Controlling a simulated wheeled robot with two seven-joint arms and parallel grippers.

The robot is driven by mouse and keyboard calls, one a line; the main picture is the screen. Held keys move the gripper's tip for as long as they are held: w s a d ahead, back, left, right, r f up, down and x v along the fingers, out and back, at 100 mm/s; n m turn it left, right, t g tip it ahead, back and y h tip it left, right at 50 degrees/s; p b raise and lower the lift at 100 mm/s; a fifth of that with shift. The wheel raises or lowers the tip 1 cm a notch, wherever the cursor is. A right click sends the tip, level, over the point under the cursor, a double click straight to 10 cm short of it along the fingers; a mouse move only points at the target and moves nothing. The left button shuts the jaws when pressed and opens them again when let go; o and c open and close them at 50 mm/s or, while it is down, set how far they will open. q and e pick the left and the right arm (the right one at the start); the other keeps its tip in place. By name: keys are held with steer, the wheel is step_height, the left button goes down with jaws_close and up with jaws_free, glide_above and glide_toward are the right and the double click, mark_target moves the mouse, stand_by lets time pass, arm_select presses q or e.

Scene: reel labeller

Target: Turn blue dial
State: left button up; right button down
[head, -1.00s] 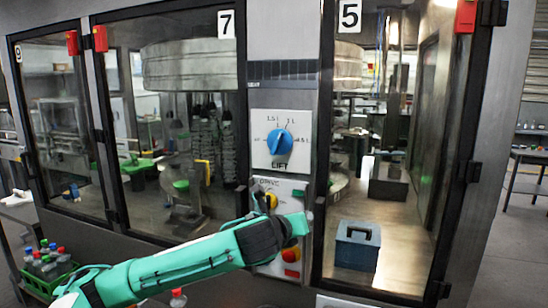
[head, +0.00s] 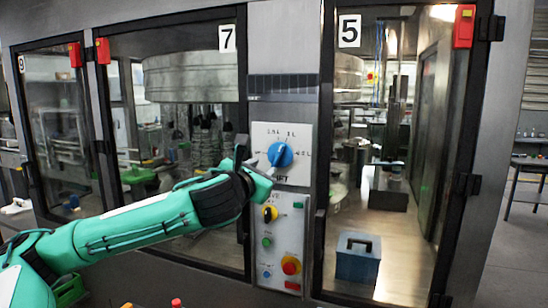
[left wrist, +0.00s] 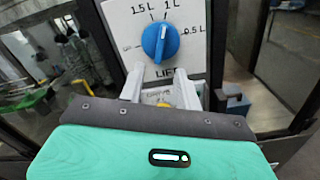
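The blue dial (head: 280,154) sits on a white LIFT plate (head: 300,134) on the grey column between doors 7 and 5. In the left wrist view the dial (left wrist: 160,42) is near the top centre, with 1.5 L, 1 L and 0.5 L printed around it. Its white mark points up and slightly right. My left gripper (head: 264,167) is just below and left of the dial in the head view. In the left wrist view its two fingers (left wrist: 159,74) are apart, with nothing between them, below the dial. My right gripper is out of view.
Below the dial is a DRIVE panel with a yellow-and-black switch (head: 270,213), a green button (head: 267,242) and a red knob (head: 291,265). Glass doors flank the column. A blue box (head: 357,257) is seen through door 5.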

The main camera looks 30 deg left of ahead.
mark_target(276, 159)
arm_select(q)
steer(key=p+x, duration=0.2)
steer(key=x, duration=0.5)
steer(key=shift+w+r, duration=0.1)
steer(key=shift+w, duration=0.25)
steer(key=shift+w+a, duration=0.15)
steer(key=shift+w, duration=0.4)
jaws_close()
